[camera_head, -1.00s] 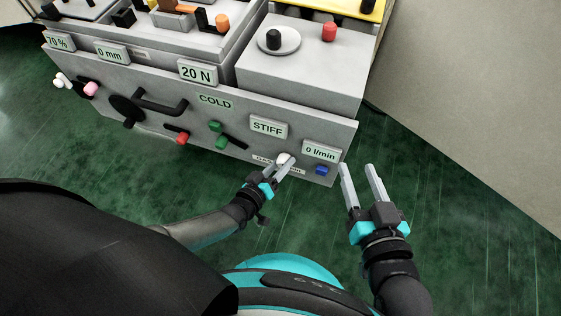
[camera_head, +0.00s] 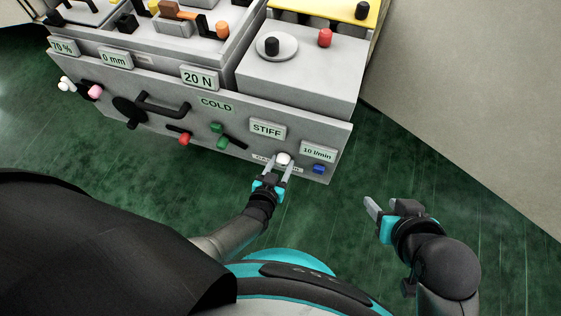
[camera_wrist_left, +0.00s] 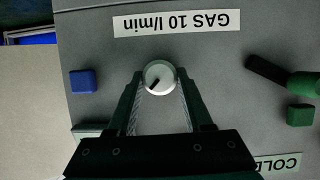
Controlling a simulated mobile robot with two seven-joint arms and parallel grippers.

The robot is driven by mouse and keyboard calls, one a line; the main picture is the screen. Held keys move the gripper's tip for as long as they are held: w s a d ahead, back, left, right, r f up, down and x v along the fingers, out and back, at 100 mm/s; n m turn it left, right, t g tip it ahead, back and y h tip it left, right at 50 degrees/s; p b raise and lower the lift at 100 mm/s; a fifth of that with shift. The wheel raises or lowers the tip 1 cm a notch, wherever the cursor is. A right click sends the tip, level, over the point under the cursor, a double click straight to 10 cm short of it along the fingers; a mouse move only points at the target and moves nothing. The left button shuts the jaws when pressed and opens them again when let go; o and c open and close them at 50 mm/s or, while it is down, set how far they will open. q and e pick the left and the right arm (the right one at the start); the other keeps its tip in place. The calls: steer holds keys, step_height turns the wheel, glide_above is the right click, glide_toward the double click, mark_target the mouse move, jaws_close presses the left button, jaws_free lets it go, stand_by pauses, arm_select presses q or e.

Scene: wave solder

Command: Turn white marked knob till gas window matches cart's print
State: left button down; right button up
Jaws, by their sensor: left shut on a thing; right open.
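The white knob (camera_head: 284,158) sits on the lower right of the grey cart's front panel. In the left wrist view the knob (camera_wrist_left: 160,68) carries a short black mark slanting toward lower left. My left gripper (camera_head: 278,170) is shut on the knob, one finger on each side. The gas window (camera_head: 318,152) above right of it reads 10 l/min. The cart's printed strip (camera_wrist_left: 171,22) shows upside down in the left wrist view and reads GAS 10 l/min; fingers partly hide it in the head view. My right gripper (camera_head: 371,208) is open and empty, off the cart's right end.
A blue button (camera_head: 319,169) is close right of the knob. A green lever (camera_head: 222,142), a red-ended lever (camera_head: 183,139) and a black handle (camera_head: 160,104) stick out further left. STIFF (camera_head: 267,129) and 20 N (camera_head: 199,78) windows sit above. Green floor is clear at right.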

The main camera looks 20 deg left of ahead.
arm_select(q)
steer(key=shift+d+m+y, duration=0.1)
steer(key=shift+m+y, duration=0.2)
steer(key=shift+y, duration=0.1)
stand_by(0.3)
steer(key=shift+c, duration=1.5)
jaws_free()
